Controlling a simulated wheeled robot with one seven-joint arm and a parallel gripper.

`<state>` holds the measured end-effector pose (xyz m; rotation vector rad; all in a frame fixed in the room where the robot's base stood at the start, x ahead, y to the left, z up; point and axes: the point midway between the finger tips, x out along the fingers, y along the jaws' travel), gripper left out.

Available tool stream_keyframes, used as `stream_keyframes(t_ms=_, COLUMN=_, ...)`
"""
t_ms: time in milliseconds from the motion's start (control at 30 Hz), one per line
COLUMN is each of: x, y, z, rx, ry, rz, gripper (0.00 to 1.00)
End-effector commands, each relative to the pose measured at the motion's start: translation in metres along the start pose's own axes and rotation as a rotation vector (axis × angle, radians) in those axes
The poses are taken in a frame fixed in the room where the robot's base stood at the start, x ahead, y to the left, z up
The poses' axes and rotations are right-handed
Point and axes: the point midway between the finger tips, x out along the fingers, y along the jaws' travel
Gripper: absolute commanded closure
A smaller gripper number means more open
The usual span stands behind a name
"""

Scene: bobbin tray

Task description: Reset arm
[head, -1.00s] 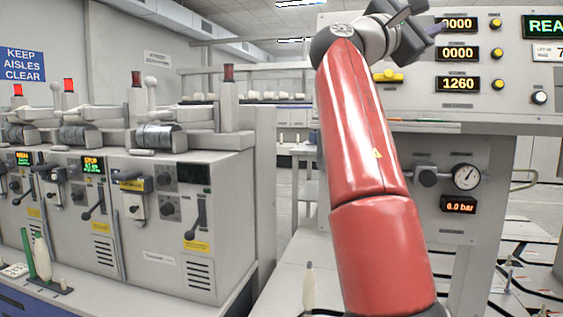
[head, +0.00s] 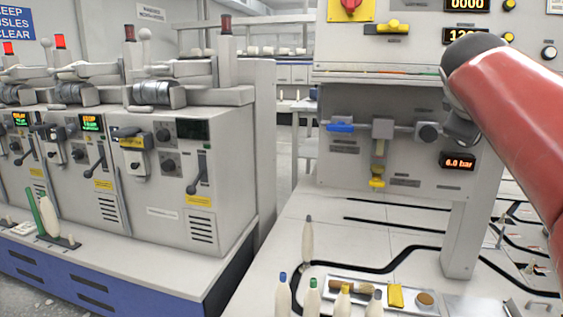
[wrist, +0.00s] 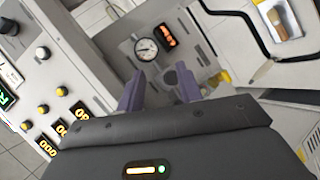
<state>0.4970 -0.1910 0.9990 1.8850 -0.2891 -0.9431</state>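My gripper (wrist: 158,84) shows in the wrist view with its two purple fingers spread apart and nothing between them. Beyond them is the grey panel with a round pressure gauge (wrist: 146,49) and a small orange-lit display (wrist: 166,35). In the head view my red arm reaches in from the right edge, and the gripper itself is out of sight. The arm hides part of the panel around the gauge there.
Several colour-tipped bobbins (head: 313,299) stand at the bottom of the head view, near a shallow tray (head: 342,282) holding a yellow block (head: 395,295). One dark-tipped bobbin (head: 307,243) stands behind them. Grey machines (head: 180,180) line the left. The white worktop's middle is largely clear.

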Motion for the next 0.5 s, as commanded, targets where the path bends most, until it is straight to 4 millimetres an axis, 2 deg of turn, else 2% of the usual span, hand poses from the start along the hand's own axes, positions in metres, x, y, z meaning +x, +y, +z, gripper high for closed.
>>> stream_keyframes(t_ms=33, x=-0.004, y=-0.031, z=0.009, rx=0.066, ry=0.027, rz=-0.077, gripper=0.65)
stream_keyframes(t_ms=167, x=-0.02, y=-0.12, z=0.024, rx=0.246, ry=0.068, rz=-0.274, gripper=0.65)
stream_keyframes(t_ms=300, x=-0.049, y=-0.221, z=0.044, rx=0.425, ry=0.056, rz=-0.467, gripper=0.65)
stream_keyframes(t_ms=400, x=-0.068, y=-0.288, z=0.062, rx=0.537, ry=0.012, rz=-0.578, gripper=0.65)
stream_keyframes(t_ms=500, x=-0.083, y=-0.344, z=0.079, rx=0.629, ry=-0.042, rz=-0.657, gripper=0.65)
